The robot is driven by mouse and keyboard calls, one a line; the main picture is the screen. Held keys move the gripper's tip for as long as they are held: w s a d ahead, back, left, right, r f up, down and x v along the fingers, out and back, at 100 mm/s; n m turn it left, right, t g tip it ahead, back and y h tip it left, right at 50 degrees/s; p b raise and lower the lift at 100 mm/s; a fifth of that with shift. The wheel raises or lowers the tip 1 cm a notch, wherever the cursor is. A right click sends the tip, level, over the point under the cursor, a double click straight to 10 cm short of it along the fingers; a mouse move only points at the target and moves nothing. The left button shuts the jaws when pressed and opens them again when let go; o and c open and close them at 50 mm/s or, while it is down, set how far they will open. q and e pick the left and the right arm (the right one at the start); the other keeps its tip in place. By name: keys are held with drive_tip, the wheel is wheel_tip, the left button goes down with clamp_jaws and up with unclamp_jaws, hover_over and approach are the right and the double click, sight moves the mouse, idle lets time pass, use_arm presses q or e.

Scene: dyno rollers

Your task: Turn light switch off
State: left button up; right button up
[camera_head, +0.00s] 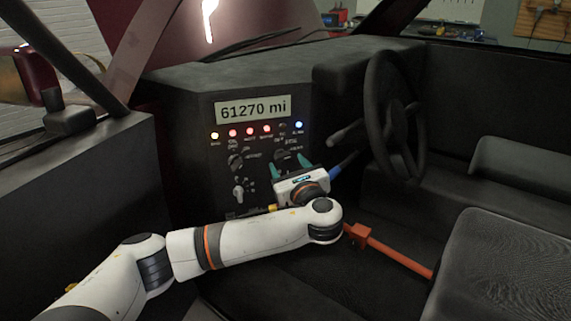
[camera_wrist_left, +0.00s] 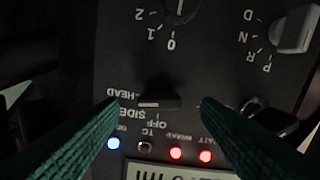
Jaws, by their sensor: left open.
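The light switch is a dark rotary knob (camera_wrist_left: 168,101) on the black dashboard panel, with OFF, SIDE and HEAD labels upside down in the left wrist view. A pale mark on it points left, towards the HEAD and SIDE labels; I cannot tell which exactly. In the head view the knob (camera_head: 284,155) sits at the panel's right, below the blue light. My left gripper (camera_head: 289,162) is open in front of it. In the left wrist view its green fingers (camera_wrist_left: 158,104) are on either side of the knob, seemingly apart from it. My right gripper is not in view.
Other knobs are close by: a 0-1-2 dial (camera_wrist_left: 181,9) and a P-R-N-D selector (camera_wrist_left: 293,30). A mileage display (camera_head: 252,108) is above the panel's row of lights. The steering wheel (camera_head: 393,112) and an orange bar (camera_head: 395,254) are to the right.

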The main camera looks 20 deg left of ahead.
sight(284, 159)
use_arm(q)
drive_tip(key=shift+x, duration=1.65)
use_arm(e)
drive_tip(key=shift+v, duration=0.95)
use_arm(q)
drive_tip(key=c, duration=1)
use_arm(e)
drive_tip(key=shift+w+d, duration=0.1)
